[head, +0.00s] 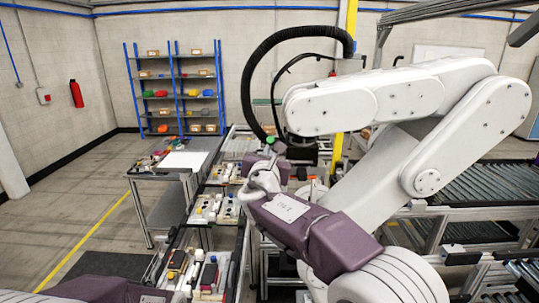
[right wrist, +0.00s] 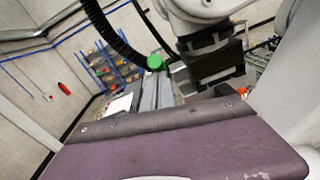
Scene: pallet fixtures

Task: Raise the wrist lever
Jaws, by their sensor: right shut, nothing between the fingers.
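A large white robot arm (head: 370,98) reaches in from the right, with its dark wrist end hanging near the middle of the head view. A small green knob (head: 270,140) shows at that wrist, and in the right wrist view the green knob (right wrist: 155,63) is beside the black hose. It may be the lever's tip; I cannot make out the lever's full shape. My right gripper (head: 262,178) is shut and empty, just below and left of the knob, apparently apart from it. My left arm shows only in part at the lower left; its gripper is out of frame.
A black hose (head: 249,85) loops beside the white arm. Trays with small parts (head: 213,209) stand below and left of my right gripper. A side table (head: 185,160) and a blue shelf (head: 178,88) are farther back. Roller conveyors (head: 495,185) lie at the right.

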